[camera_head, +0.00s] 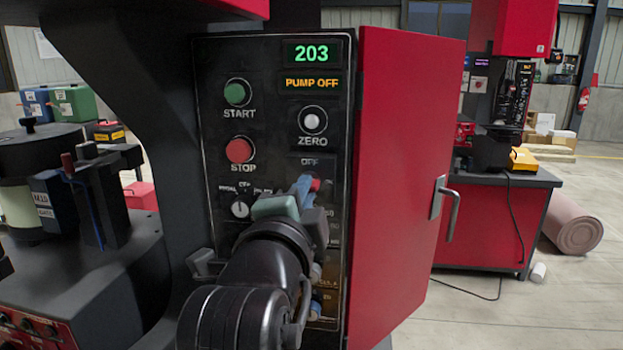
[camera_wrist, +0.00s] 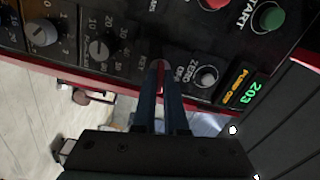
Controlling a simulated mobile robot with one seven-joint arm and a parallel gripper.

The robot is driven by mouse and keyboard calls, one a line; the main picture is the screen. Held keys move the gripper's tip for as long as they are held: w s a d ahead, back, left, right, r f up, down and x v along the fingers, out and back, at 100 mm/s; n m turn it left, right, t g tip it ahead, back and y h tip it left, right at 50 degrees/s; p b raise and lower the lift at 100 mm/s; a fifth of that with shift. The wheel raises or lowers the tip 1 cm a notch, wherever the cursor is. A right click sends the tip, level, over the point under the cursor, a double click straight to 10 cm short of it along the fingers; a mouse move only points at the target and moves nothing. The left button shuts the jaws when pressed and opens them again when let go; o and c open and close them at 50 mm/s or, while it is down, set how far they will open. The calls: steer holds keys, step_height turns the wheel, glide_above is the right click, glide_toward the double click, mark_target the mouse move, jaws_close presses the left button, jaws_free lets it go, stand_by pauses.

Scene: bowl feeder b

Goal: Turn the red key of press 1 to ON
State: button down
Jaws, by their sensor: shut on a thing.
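The red key (camera_head: 315,184) sits in the panel just below an OFF label. Only a little of it shows beside my blue fingertips. My gripper (camera_head: 304,188) reaches the panel from the front, its fingers closed around the key. In the wrist view the two fingers (camera_wrist: 161,75) meet the panel with a bit of the red key (camera_wrist: 161,63) between their tips. The key's exact angle and the ON mark are hidden by my gripper. The black control panel (camera_head: 275,111) shows 203 in green and PUMP OFF in amber.
Above the key is the white ZERO button (camera_head: 312,121). Left are the green START button (camera_head: 236,93), red STOP button (camera_head: 239,150) and a selector knob (camera_head: 240,209). The red panel door (camera_head: 405,170) stands open on the right, with a grey handle (camera_head: 446,208).

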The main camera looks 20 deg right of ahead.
steer(key=shift+m+b, duration=1.15)
steer(key=shift+m, duration=0.55)
steer(key=c, duration=0.9)
jaws_free()
steer(key=shift+b+v, duration=0.6)
steer(key=shift+v, duration=2.9)
